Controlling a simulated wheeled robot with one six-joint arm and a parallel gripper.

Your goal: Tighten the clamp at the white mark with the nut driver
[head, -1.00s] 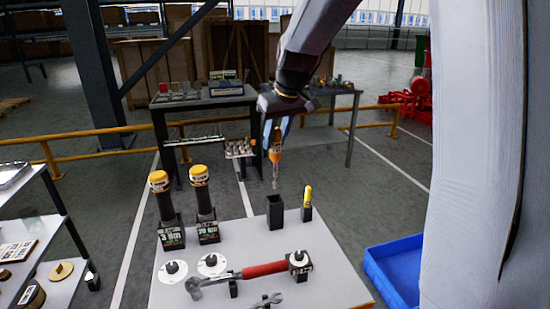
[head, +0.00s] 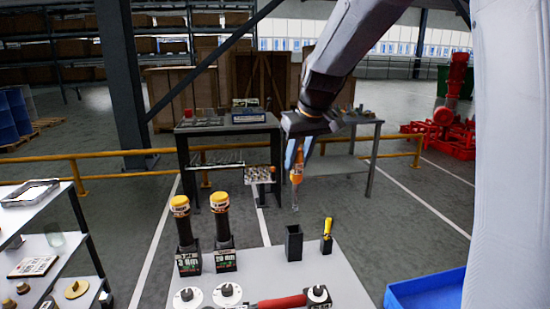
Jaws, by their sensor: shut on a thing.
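My gripper (head: 299,157) is shut on an orange-handled nut driver (head: 297,170), which hangs upright with its metal shaft pointing down. The driver is in the air above the back of the tool table, over an empty-looking black square holder (head: 294,243). A second black holder to its right has a yellow-handled tool (head: 327,230) standing in it. I do not see the clamp or a white mark in the head view.
Two yellow-capped tools (head: 180,205) stand in labelled holders on the white tool table (head: 268,272). A red-handled wrench (head: 282,303) lies at its front. A blue bin (head: 428,290) is at right, shelves at left. Yellow rails (head: 120,155) and benches stand behind.

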